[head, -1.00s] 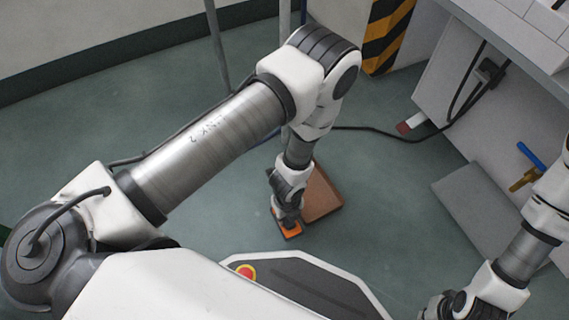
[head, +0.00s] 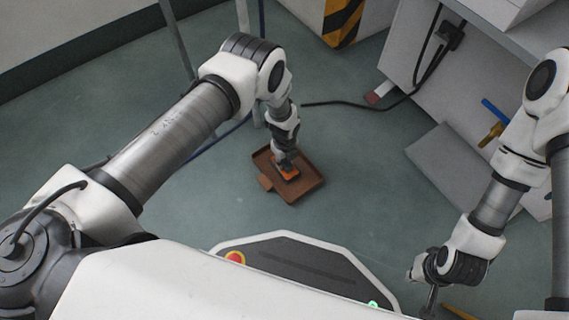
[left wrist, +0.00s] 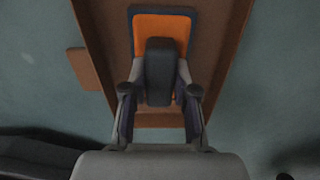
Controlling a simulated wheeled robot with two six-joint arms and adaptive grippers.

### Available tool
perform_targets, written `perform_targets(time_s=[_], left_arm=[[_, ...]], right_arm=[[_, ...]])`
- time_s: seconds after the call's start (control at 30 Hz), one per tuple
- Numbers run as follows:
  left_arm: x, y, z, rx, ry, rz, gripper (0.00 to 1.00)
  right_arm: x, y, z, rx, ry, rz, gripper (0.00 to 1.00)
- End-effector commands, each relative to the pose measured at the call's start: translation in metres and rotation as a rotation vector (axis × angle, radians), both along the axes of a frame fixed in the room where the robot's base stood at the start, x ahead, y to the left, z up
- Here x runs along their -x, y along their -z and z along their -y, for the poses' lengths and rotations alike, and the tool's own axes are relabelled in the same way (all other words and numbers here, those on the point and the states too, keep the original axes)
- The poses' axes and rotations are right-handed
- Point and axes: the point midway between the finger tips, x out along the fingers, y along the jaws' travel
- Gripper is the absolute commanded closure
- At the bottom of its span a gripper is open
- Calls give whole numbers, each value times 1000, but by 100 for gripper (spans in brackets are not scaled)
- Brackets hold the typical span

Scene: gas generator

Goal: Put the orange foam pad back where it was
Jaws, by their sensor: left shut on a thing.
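The orange foam pad (head: 290,176) is in my left gripper (head: 285,164), over the inside of a brown tray (head: 309,188) on the floor. In the left wrist view the pad (left wrist: 160,25) has a dark edge and a dark block (left wrist: 160,75) on it, and the gripper's fingers are shut on either side of that block. The tray (left wrist: 228,45) shows beneath and around the pad. I cannot tell whether the pad touches the tray floor. My right gripper (head: 432,291) is at the lower right, away from the tray; its opening is unclear.
The tray has a small tab (head: 265,183) on its left side. A black cable (head: 345,104) runs along the floor behind it. A grey bench with a panel (head: 445,165) and a blue-handled brass valve (head: 493,124) stands at the right. The floor around the tray is mostly clear.

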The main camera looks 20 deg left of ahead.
Motion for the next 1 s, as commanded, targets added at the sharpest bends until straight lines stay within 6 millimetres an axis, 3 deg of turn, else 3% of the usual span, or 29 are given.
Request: perform_targets(time_s=[0.33,0.37,0.4,0.77,0.87,1.0], left_arm=[[0,5,0,0,-1,1,100],[0,3,0,0,-1,1,61],[0,3,0,0,-1,1,47],[0,-3,0,0,0,1,47],[0,-19,0,0,0,1,47],[-1,-57,0,0,0,3,47]], right_arm=[[-1,3,0,0,1,2,100],[-1,2,0,0,1,2,100],[-1,1,0,0,1,2,100],[0,-3,0,0,1,1,100],[0,-14,0,0,-1,0,100],[1,-37,0,-1,-4,-2,100]])
